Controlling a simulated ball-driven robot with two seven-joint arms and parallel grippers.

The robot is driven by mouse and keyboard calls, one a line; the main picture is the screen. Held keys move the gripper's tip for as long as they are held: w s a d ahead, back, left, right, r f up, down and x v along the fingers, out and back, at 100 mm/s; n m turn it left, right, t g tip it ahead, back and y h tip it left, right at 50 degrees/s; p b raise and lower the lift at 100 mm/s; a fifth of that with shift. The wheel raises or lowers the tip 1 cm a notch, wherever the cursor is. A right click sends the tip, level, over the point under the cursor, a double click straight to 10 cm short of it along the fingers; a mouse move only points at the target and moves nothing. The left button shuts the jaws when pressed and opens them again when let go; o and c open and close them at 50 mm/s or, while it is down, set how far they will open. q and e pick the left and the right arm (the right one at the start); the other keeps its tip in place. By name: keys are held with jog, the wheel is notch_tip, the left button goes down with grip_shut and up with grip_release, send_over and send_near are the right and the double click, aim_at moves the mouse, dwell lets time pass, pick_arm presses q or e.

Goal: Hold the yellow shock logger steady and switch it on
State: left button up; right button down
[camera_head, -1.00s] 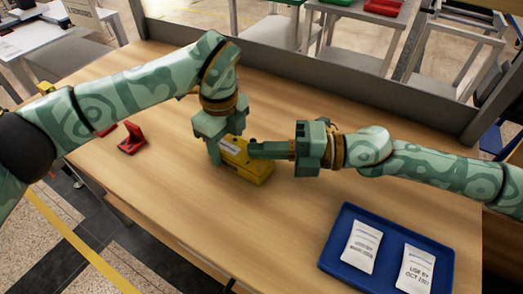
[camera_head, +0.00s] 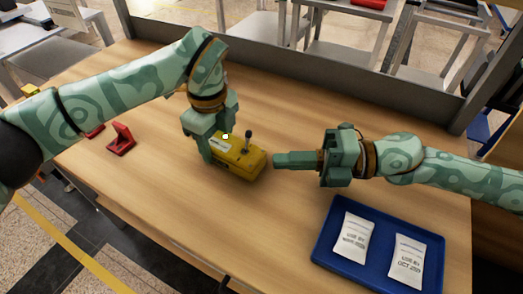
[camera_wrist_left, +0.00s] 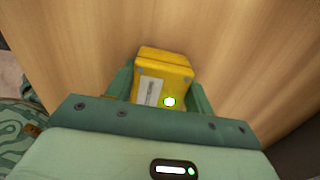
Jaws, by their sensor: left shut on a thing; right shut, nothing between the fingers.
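A blue tray (camera_head: 330,268) with two white printed packets lies at the front right. Red objects, one a small stand (camera_head: 121,139), are at the left of the table. A grey raised edge (camera_head: 300,78) runs along the back. The front middle is clear.

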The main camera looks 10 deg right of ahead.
jog(key=shift+s+d+f, duration=0.15)
jog(key=shift+d, duration=0.5)
jog(key=shift+s+d+f, duration=0.1)
jog(key=shift+d, duration=0.5)
pick_arm(q)
jog(key=o, duration=1.2)
jog(key=shift+c, duration=0.2)
